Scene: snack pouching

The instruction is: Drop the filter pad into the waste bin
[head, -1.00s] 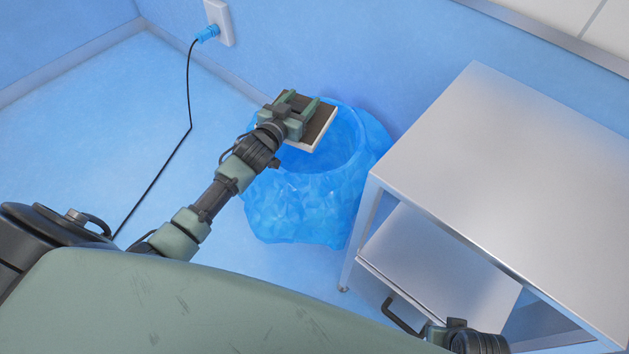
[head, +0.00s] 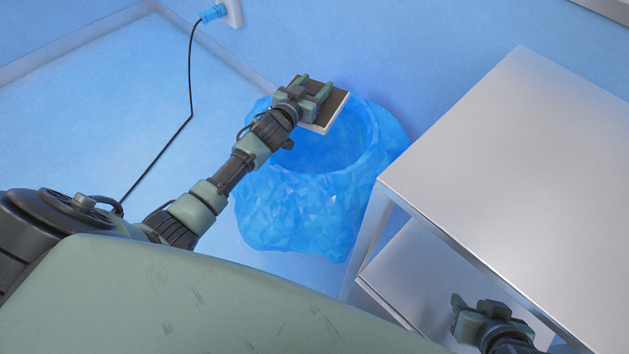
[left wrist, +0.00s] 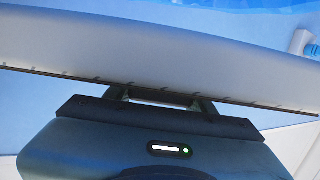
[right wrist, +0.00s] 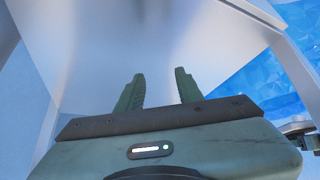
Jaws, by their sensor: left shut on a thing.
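The filter pad (head: 337,104) is a flat square with a dark face and a pale edge. My left gripper (head: 318,93) is shut on it and holds it over the back left rim of the waste bin (head: 300,215), which is lined with crinkled blue plastic. The bin's opening shows in front and to the right of the pad. In the left wrist view the pad (left wrist: 150,60) spans the picture and hides most of what lies beyond. My right gripper (right wrist: 158,88) is open and empty beside the metal table, low at the right in the head view (head: 468,302).
A metal table (head: 520,150) with a lower shelf (head: 415,270) stands right of the bin, its near leg close to the bin. A black cable (head: 160,170) runs from a blue plug (head: 213,13) down to the floor.

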